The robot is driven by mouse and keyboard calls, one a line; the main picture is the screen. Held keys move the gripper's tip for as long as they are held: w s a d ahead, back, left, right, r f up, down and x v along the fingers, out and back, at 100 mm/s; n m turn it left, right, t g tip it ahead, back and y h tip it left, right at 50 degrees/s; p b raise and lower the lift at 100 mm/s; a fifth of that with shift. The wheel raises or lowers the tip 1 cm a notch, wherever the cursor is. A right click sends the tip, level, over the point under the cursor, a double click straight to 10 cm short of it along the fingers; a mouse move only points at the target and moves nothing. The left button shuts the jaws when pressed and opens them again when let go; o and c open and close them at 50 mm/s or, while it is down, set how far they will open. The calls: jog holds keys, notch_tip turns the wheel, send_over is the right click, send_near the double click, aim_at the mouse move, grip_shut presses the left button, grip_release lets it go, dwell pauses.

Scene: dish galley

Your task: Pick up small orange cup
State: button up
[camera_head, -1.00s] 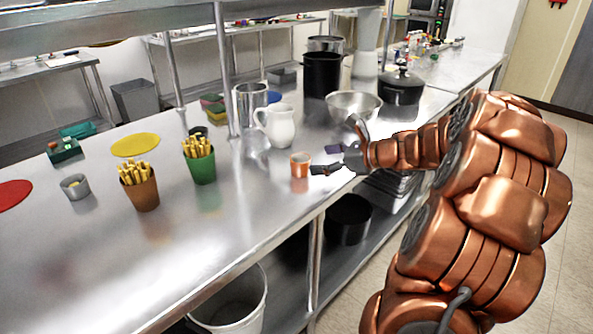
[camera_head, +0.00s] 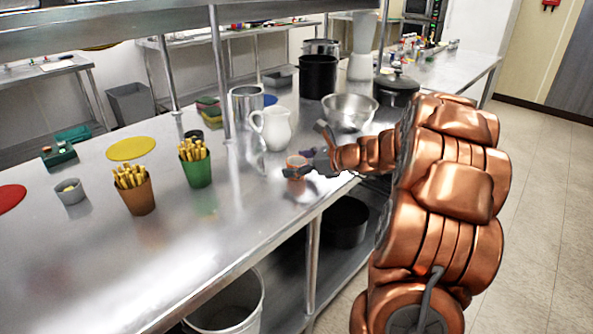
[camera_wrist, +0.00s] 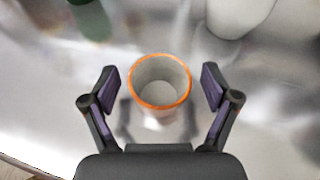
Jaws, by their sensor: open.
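The small orange cup (camera_head: 296,161) stands upright on the steel counter, partly hidden behind my gripper in the head view. In the wrist view the cup (camera_wrist: 160,82) shows its orange rim and pale, empty inside. My gripper (camera_head: 303,168) is open at the cup. In the wrist view the two fingers (camera_wrist: 160,80) stand one on each side of the cup, with a visible gap on both sides. The cup's lower part is mostly hidden in the wrist view.
A white pitcher (camera_head: 273,128) stands just behind the cup. A green cup of fries (camera_head: 197,170), a brown cup of fries (camera_head: 136,196) and a small grey cup (camera_head: 70,192) stand to the left. A steel bowl (camera_head: 350,112) is behind my arm. The counter's front edge is close.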

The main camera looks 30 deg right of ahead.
jog(key=shift+c, duration=0.4)
jog(key=c, duration=1.2)
jog(key=shift+r, duration=0.1)
